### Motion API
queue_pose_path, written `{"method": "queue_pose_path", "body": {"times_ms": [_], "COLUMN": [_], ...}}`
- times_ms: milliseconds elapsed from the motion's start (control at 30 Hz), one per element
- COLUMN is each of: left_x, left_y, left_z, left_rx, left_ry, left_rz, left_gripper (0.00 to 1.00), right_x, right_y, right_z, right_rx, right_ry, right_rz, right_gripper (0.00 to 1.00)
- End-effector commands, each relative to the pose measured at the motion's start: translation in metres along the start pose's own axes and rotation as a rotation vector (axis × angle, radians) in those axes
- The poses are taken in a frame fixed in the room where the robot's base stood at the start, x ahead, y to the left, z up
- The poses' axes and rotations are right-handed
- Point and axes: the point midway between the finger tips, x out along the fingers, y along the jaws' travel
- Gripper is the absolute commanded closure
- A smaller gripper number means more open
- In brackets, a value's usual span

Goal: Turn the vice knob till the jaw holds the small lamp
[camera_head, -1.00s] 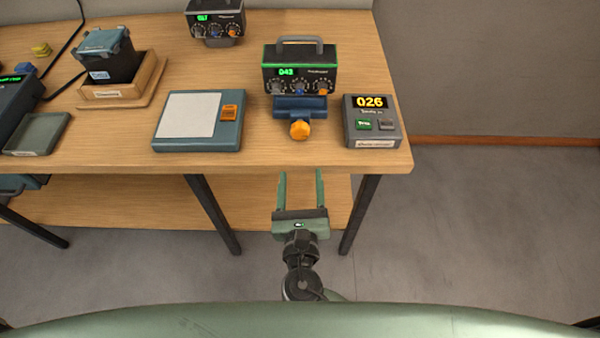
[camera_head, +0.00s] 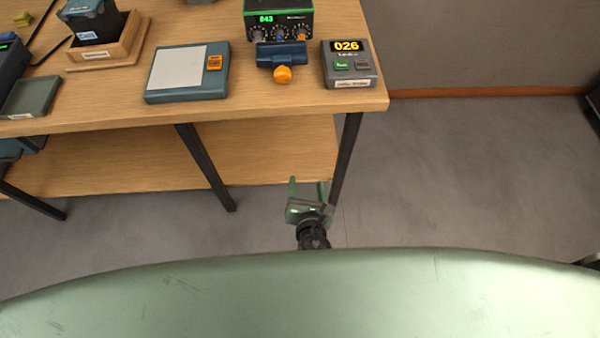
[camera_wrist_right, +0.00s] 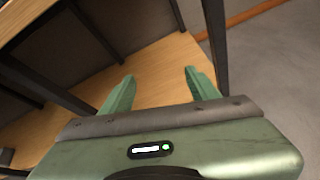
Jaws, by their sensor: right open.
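The blue vice (camera_head: 281,57) stands near the front edge of the wooden table, with its round orange knob (camera_head: 283,74) facing the front. It is close in front of a black device (camera_head: 279,18) with a green 043 display. I cannot make out a small lamp in the vice. My right gripper (camera_head: 308,183) is open and empty, below and in front of the table edge, well apart from the knob. Its two green fingers also show in the right wrist view (camera_wrist_right: 159,75), with nothing between them. My left gripper is not in view.
A grey box with a yellow 026 display (camera_head: 348,65) stands right of the vice. A flat blue-grey pad device (camera_head: 188,72) lies left of it. Black table legs (camera_head: 206,168) and a lower shelf (camera_head: 265,165) are near my right gripper.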

Motion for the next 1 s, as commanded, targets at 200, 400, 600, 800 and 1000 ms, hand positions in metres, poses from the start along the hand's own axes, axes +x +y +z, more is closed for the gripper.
{"method": "queue_pose_path", "body": {"times_ms": [200,400,600,800,1000], "left_x": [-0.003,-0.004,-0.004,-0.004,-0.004], "left_y": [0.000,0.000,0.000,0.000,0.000], "left_z": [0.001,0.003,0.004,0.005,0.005], "left_rx": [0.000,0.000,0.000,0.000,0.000], "left_ry": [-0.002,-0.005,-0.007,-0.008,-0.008], "left_rz": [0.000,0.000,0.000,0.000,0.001], "left_gripper": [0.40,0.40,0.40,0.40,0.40], "right_x": [0.004,0.005,0.005,0.007,-0.005], "right_y": [-0.018,-0.024,-0.024,-0.036,-0.136], "right_z": [-0.023,-0.031,-0.032,-0.047,-0.169], "right_rx": [0.093,0.129,0.132,0.185,0.730], "right_ry": [0.067,0.090,0.091,0.128,0.366], "right_rz": [-0.031,-0.043,-0.043,-0.067,-0.346], "right_gripper": [0.40,0.40,0.40,0.40,0.40]}}
